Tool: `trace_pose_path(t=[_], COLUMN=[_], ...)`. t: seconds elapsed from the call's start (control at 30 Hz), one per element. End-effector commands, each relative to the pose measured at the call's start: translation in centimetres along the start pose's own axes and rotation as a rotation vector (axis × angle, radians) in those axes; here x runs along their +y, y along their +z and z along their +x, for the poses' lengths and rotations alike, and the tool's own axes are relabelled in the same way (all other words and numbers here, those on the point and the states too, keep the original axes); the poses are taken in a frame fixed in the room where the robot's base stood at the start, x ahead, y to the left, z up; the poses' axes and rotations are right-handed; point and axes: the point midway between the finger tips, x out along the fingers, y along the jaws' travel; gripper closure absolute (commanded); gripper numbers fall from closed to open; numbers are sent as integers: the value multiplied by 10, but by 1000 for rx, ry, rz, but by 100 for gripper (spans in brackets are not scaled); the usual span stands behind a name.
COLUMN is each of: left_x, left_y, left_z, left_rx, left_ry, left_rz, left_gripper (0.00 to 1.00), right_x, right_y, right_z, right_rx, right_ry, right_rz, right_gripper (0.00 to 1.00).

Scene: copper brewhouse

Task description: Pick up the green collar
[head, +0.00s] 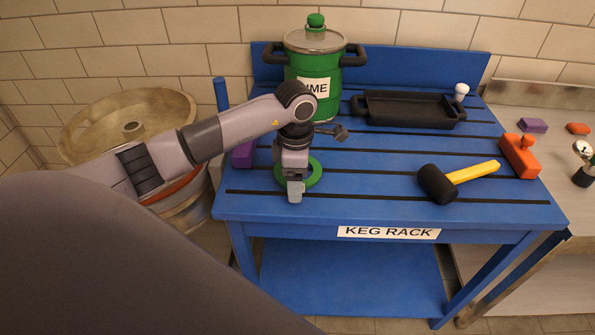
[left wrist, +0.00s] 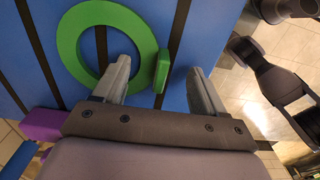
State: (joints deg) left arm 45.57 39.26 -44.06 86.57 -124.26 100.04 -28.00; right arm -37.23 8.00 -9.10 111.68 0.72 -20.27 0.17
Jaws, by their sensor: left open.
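The green collar (head: 316,172) is a flat ring lying on the blue keg rack (head: 383,205), near its left front. In the left wrist view the ring (left wrist: 68,45) shows at upper left, with an upright green tab (left wrist: 162,70) at its side. My left gripper (head: 294,191) is over the collar in the head view and hides part of it. In the left wrist view the left gripper (left wrist: 160,82) is open, with the tab between its two spread fingers. I cannot tell whether either finger touches it. My right gripper is not in view.
A green keg (head: 300,72) and black tray (head: 410,108) stand at the back. A black-headed mallet (head: 438,184) and orange block (head: 519,156) lie right. A purple block (head: 242,154) sits left of my gripper. A blue post (head: 221,94) rises at the left edge.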

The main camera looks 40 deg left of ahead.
Motion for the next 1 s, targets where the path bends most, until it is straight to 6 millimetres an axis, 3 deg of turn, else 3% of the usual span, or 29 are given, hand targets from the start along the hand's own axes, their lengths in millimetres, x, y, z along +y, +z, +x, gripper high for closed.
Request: trace_pose_path(t=[0.3, 0.47, 0.5, 0.83, 1.0], left_x=[0, 0, 0, 0, 1], left_y=[1, 0, 0, 0, 0], left_z=[7, 7, 7, 5, -8], left_rx=[-3, -3, -3, -3, -4], left_ry=[0, 0, 0, 1, 3], left_rz=[1, 1, 1, 0, 0], left_gripper=[29, 81, 87, 87, 87], right_x=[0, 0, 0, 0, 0], right_y=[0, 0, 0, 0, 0], right_z=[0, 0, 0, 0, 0], right_rx=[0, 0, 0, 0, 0], right_ry=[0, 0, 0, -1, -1], right_rz=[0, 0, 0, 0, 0], right_gripper=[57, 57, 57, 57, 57])
